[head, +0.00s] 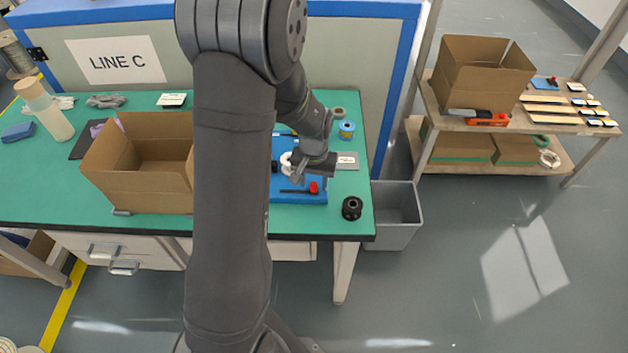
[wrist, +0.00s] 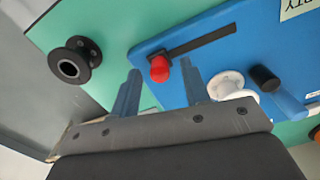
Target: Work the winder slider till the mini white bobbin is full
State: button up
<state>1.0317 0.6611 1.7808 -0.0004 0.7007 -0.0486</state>
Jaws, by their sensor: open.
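The blue winder base (head: 312,198) lies on the green bench, also in the wrist view (wrist: 215,35). Its red slider knob (wrist: 159,69) sits at the left end of a dark slot (wrist: 205,42) in the wrist view; the knob also shows in the head view (head: 313,187). The mini white bobbin (wrist: 226,84) is on the base, partly behind my right finger; how full it is cannot be told. My gripper (wrist: 160,66) is open, its fingertips either side of the knob in the picture. Whether they are down at knob height is unclear.
A black spool (head: 351,208) stands near the bench's front right corner. A black-topped post (wrist: 265,78) is beside the white bobbin. An open cardboard box (head: 140,165) stands left of my arm. A grey bin (head: 398,215) is off the bench's right end.

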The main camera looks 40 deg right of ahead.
jog(key=shift+f, duration=0.1)
grip_shut()
jog(key=w+a, duration=0.6)
jog(key=shift+w+a, duration=0.3)
jog(key=shift+w, duration=0.05)
grip_release()
jog(key=shift+w+a, duration=0.1)
jog(key=shift+r, duration=0.55)
notch_tip(320, 180, up, 16)
jog(key=shift+r, duration=0.2)
